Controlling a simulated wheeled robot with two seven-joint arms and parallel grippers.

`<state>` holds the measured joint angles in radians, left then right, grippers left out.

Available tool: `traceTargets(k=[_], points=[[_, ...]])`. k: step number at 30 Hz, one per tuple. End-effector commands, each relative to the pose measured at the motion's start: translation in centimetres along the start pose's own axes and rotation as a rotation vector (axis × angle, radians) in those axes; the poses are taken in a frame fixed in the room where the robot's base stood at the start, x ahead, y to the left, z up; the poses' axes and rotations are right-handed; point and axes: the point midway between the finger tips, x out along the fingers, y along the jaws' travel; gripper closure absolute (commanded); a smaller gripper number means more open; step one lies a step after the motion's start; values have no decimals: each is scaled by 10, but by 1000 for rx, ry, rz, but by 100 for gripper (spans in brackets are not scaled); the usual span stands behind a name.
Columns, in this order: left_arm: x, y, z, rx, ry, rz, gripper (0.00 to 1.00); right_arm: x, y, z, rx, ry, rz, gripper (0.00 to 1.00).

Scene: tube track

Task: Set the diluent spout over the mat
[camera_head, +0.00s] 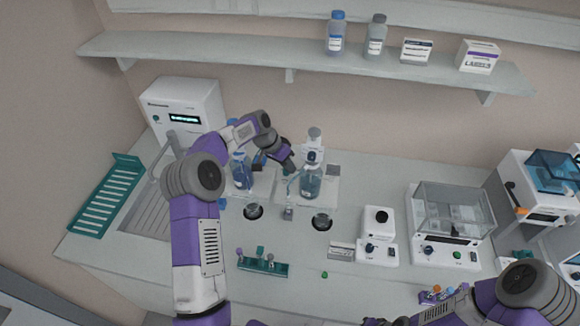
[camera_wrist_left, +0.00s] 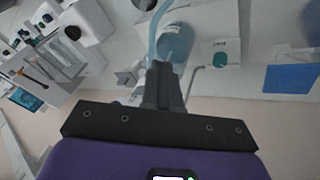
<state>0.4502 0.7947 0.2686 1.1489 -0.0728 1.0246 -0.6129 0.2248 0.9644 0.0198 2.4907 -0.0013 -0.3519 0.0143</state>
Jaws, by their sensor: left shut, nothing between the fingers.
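The bottle dispenser (camera_head: 311,183) on the right holds blue liquid and has a white head on top. A pale blue curved spout (camera_head: 291,187) comes off its left side, away from the dark round mat (camera_head: 321,222) in front. In the left wrist view the spout tube (camera_wrist_left: 153,35) curves beside the bottle (camera_wrist_left: 174,42), just beyond the fingertips. My left gripper (camera_head: 290,166) is shut and empty, close to the spout; whether it touches cannot be told. Its closed fingers show in the wrist view (camera_wrist_left: 162,68). Labels naming the diluent are unreadable.
A second bottle (camera_head: 242,176) with its own round mat (camera_head: 253,211) stands left, partly behind my left arm. A teal tube rack (camera_head: 262,264) lies in front. A small white device (camera_head: 377,236) and a clear-walled balance (camera_head: 450,212) stand right. A shelf (camera_head: 300,56) runs above.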

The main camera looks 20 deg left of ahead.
Motion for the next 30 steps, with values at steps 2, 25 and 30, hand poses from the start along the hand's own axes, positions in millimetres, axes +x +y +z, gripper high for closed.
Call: traceTargets(k=[2,25,30], points=[[3,3,1,1,-1,0,100,-1,0,0,0,0,0,100],[7,10,3,-48,17,-19,100,7,3,0,0,0,0,100],[8,12,3,-70,25,-28,100,10,4,0,0,0,0,100]])
